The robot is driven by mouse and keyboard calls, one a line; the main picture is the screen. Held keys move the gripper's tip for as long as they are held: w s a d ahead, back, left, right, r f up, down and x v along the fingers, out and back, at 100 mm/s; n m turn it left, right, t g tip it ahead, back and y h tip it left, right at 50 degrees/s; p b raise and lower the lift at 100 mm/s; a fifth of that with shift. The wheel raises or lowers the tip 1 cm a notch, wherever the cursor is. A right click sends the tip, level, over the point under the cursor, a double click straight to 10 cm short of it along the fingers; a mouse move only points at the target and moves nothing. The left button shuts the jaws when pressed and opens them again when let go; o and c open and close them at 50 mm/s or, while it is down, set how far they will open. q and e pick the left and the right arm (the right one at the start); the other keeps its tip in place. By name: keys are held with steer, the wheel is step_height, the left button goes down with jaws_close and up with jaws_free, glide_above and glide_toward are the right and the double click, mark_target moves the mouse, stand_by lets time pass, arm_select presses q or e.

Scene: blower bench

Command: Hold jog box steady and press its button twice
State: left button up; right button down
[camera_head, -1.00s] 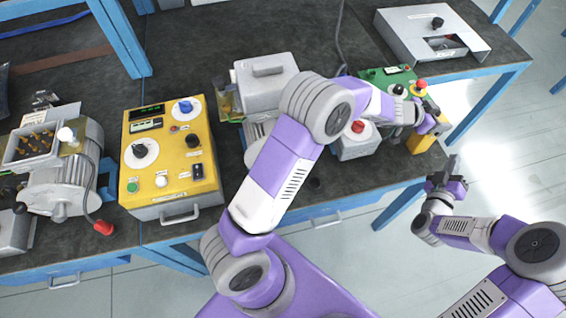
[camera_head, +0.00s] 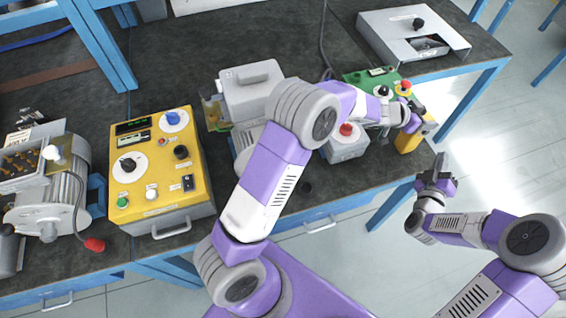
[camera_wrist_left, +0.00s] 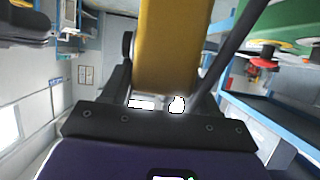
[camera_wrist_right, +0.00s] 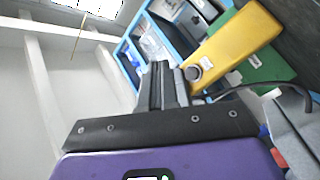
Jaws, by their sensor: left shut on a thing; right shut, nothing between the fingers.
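The jog box is a small yellow box (camera_head: 408,141) near the bench's front right edge. My left gripper (camera_head: 418,120) is shut on it; in the left wrist view the yellow body (camera_wrist_left: 167,45) sits between the two dark fingers. In the right wrist view the jog box (camera_wrist_right: 238,42) is tilted, and a round grey button (camera_wrist_right: 193,73) shows on its near end beside a small white label. My right gripper (camera_head: 439,178) is shut and empty, below and right of the box in the head view. Its closed fingertips (camera_wrist_right: 160,72) are just left of the button, apparently apart from it.
A green panel (camera_head: 357,77) with a red knob stands behind the jog box. A grey box with a red button (camera_head: 346,143) is left of it. A dark cable (camera_wrist_right: 290,88) runs by the box. A yellow console (camera_head: 160,190) stands farther left. Open floor lies right of the bench.

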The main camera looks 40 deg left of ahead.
steer(key=s+d, duration=0.2)
steer(key=d, duration=0.1)
steer(key=shift+s, duration=0.1)
steer(key=w+a, duration=0.5)
steer(key=a, duration=0.2)
stand_by(0.6)
steer(key=shift+w+a, duration=0.1)
steer(key=shift+w, duration=0.05)
stand_by(1.7)
steer(key=shift+w+a, duration=0.2)
steer(key=shift+a, duration=0.1)
steer(key=shift+w+a, duration=0.2)
steer(key=shift+a, duration=0.1)
stand_by(0.9)
steer(key=shift+d, duration=0.1)
steer(key=shift+s+d, duration=0.45)
steer(key=shift+d, duration=0.1)
